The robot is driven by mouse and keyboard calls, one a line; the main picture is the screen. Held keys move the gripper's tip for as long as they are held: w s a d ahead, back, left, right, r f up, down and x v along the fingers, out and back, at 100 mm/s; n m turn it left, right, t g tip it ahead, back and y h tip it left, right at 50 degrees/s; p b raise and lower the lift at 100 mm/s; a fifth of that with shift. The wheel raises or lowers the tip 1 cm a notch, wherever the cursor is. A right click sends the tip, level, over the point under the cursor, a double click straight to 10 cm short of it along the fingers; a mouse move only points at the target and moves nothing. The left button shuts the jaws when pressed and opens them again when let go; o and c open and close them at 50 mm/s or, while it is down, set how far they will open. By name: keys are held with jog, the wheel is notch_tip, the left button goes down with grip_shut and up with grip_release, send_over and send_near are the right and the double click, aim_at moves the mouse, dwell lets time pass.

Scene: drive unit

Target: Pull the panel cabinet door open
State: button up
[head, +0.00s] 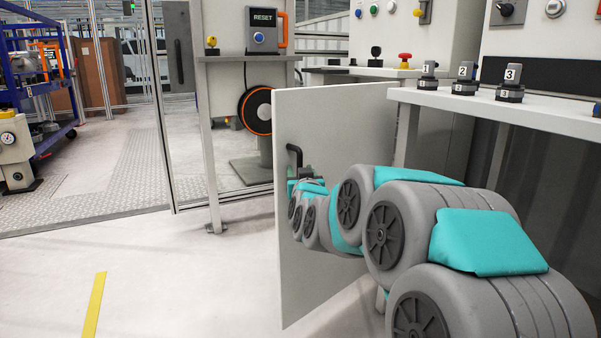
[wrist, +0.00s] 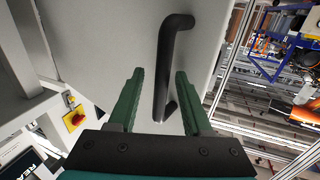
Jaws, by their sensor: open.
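The panel cabinet door (head: 335,125) is a flat light-grey panel that stands swung out from the cabinet under the white shelf in the head view. Its black bar handle (head: 294,153) is near its left edge. The handle also shows in the wrist view (wrist: 164,62), bent at its upper end. My gripper (wrist: 159,75) is open, with its two green fingers apart on either side of the handle's lower part. I cannot tell whether either finger touches it. In the head view my arm covers the lower right of the door and most of my gripper.
A white shelf (head: 520,108) with numbered knobs stands right of the door. A fence post (head: 207,140) and a post-mounted reset box (head: 262,30) are behind it. The floor left of the door is clear, with a yellow stripe (head: 94,305).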

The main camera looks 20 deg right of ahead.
jog(key=v, duration=0.7)
jog(key=shift+s+p, duration=0.4)
jog(key=shift+a, duration=0.2)
